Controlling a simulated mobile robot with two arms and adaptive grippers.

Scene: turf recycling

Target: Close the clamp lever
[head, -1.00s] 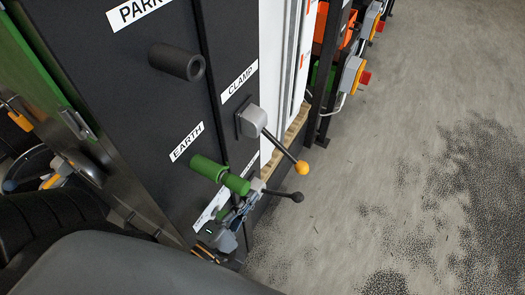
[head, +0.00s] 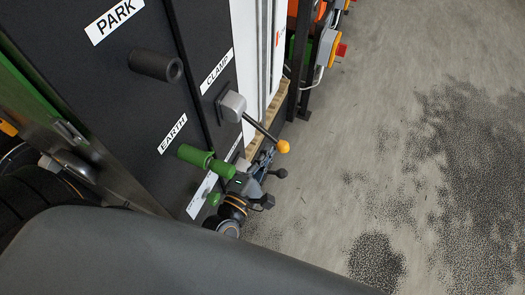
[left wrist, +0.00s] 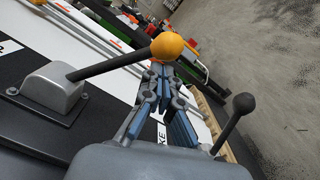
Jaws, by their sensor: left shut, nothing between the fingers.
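The clamp lever (head: 262,130) sticks out from a grey housing under the CLAMP label on the black panel, with a yellow ball (head: 283,146) at its end. In the left wrist view its arm (left wrist: 105,67) runs from the housing (left wrist: 55,88) to the yellow ball (left wrist: 167,46). My left gripper (head: 258,174) is just below the lever, its fingers shut and empty. In the left wrist view the gripper (left wrist: 163,75) points up at the ball, with the fingertips close below it; I cannot tell whether they touch. My right gripper is not in view.
A second lever with a black ball (left wrist: 243,103) stands right beside my left gripper. A green handle (head: 195,156) by the EARTH label and a black peg (head: 155,65) by the PARK label jut from the panel. Open floor (head: 400,150) lies to the right.

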